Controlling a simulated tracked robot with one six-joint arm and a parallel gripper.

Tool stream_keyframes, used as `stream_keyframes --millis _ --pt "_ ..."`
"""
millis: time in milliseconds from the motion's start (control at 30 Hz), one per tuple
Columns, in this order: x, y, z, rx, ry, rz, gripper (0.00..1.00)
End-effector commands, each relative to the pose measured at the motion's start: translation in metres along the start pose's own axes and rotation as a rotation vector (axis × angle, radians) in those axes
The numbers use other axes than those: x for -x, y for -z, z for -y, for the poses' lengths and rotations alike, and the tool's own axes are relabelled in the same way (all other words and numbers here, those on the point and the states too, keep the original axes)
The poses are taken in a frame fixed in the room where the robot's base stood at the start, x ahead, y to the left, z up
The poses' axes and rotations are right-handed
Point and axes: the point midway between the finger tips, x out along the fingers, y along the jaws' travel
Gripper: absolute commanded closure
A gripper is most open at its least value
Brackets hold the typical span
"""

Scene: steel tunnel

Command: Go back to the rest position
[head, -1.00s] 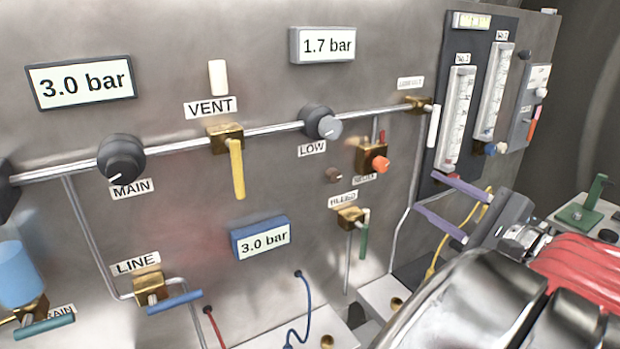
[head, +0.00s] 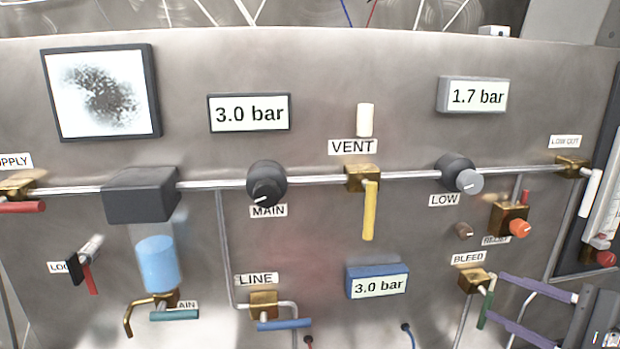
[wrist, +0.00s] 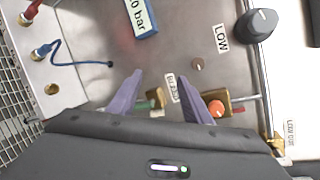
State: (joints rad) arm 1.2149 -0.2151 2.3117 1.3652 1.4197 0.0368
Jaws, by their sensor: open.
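My gripper (head: 535,309) is at the lower right of the head view, with its two purple fingers apart and nothing between them that I can see held. In the head view the fingers overlap the area beside the green-handled BLEED valve (head: 474,281). In the wrist view the purple fingers (wrist: 160,97) point toward the panel, and the BLEED label (wrist: 173,88) shows between them. The green handle (wrist: 157,112) is partly hidden near the left finger. I cannot tell whether a finger touches it.
The steel panel carries the yellow VENT handle (head: 370,210), MAIN knob (head: 266,184), LOW knob (head: 459,174), orange knob (head: 520,228) and blue LINE handle (head: 284,325). The blue 3.0 bar gauge (head: 377,282) is left of my gripper. A wire mesh (wrist: 22,95) stands at left in the wrist view.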

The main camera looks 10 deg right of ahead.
Motion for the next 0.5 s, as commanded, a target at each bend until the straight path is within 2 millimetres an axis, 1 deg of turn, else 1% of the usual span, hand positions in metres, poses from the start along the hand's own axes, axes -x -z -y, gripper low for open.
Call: stream_keyframes --millis 33,100,167,200,333,500 --pt "-0.013 -0.01 -0.015 0.017 -0.067 0.026 0.55" --pt "-0.025 -0.022 -0.037 0.043 -0.159 0.053 0.55" --pt "-0.034 -0.032 -0.055 0.069 -0.236 0.077 0.55" --pt "-0.039 -0.038 -0.067 0.088 -0.288 0.091 0.55" --pt "-0.05 -0.056 -0.106 0.154 -0.45 0.135 0.55" --pt "-0.053 -0.074 -0.153 0.259 -0.654 0.186 0.55"
